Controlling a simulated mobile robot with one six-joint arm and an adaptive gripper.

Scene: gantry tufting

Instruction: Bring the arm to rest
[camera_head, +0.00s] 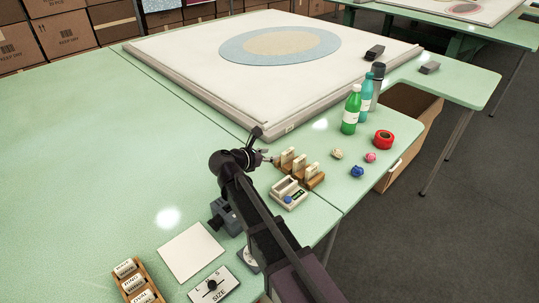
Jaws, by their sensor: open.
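My gripper (265,155) is at the end of my dark arm, which reaches in from the bottom of the view. It is small in the picture, open, and I see nothing between its fingers. It hovers over or near the green table (130,130), just left of a wooden rack (313,183) that holds several pale upright pieces. I cannot tell its exact height or whether it touches the rack.
A large framed panel (180,70) lies behind. To the right are a green bottle (351,112), a teal bottle (365,95), a red roll (383,140) and small yarn balls.

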